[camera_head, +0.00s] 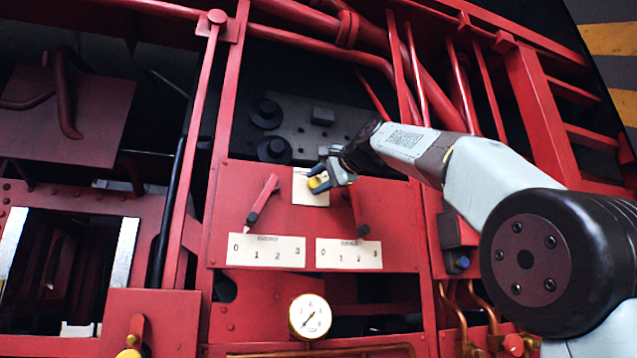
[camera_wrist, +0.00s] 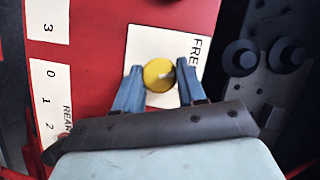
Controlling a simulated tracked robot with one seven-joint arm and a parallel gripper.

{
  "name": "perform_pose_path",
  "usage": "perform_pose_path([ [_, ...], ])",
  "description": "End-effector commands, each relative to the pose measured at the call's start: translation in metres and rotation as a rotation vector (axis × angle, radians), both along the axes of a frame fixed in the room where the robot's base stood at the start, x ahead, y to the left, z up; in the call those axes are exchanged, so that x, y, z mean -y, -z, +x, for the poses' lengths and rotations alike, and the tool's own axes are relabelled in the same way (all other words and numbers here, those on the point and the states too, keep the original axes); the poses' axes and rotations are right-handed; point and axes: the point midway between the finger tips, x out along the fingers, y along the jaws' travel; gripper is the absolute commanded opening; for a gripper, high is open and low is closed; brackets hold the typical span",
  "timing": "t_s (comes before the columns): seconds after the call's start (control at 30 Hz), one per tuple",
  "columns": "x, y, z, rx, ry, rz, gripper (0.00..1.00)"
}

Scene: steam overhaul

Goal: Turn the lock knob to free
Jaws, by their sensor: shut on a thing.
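The lock knob (camera_head: 316,184) is small, round and yellow, on a white label plate high on the red panel (camera_head: 290,222). In the wrist view the knob (camera_wrist: 158,75) sits between my two blue-grey fingers, with a small pale pointer on its face. The label (camera_wrist: 150,44) reads "FRE", the rest being hidden behind a finger. My gripper (camera_head: 328,178) is shut on the knob, coming from the upper right. The pointer's exact setting is hard to tell.
Two red levers (camera_head: 262,200) (camera_head: 357,212) stand on the panel, above white scale plates (camera_head: 266,250) (camera_head: 349,253) with numbers. A round gauge (camera_head: 310,316) is below the panel. Red pipes (camera_head: 330,30) and beams surround it. Dark bolts (camera_head: 267,113) lie behind the panel's top edge.

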Motion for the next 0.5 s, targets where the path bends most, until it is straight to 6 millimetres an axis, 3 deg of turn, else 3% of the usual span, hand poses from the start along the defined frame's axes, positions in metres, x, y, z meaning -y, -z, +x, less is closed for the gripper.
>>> perform_pose_path([
  [0.5,-0.0022,0.0045,0.0033,0.089,-0.003,-0.365,0.1],
])
